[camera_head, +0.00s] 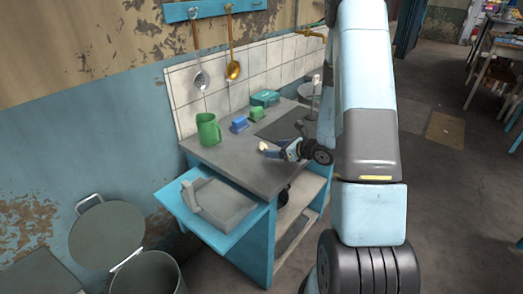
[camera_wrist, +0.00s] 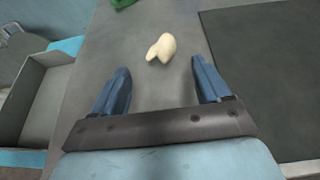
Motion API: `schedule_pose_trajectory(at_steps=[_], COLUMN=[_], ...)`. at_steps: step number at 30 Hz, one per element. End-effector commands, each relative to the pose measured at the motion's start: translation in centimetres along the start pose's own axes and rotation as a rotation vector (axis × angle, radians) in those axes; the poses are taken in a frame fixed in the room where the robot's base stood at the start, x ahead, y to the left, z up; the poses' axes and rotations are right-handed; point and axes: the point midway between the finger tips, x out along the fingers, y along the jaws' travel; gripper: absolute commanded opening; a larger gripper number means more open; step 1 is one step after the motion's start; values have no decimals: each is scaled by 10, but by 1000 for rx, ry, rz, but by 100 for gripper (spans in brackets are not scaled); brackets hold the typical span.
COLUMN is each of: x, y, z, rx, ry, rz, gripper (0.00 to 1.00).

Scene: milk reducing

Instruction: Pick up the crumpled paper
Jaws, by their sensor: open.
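The crumpled paper (camera_wrist: 161,47) is a small cream-coloured lump on the grey counter (camera_wrist: 140,75). In the wrist view it lies a little beyond the gap between my fingertips. In the head view the paper (camera_head: 263,146) shows as a small pale spot at the tip of my gripper (camera_head: 270,151). My gripper (camera_wrist: 161,77) is open, with its two blue fingers apart and nothing between them. I cannot tell its exact height above the counter.
A green mug (camera_head: 208,130), blue and green small items (camera_head: 240,124) and a teal box (camera_head: 265,98) stand at the back of the counter. An open drawer (camera_head: 172,201) juts out in front. A dark inset panel (camera_wrist: 265,70) lies on the right.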

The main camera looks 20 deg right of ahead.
Motion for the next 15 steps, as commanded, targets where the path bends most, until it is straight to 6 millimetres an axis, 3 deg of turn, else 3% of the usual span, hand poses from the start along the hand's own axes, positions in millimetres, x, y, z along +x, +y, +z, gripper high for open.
schedule_pose_trajectory(at_steps=[11,15], x=[23,41], y=[0,0], z=[0,-1], rx=[-1,-2], ry=[0,-1], rz=[2,3], gripper=[76,76])
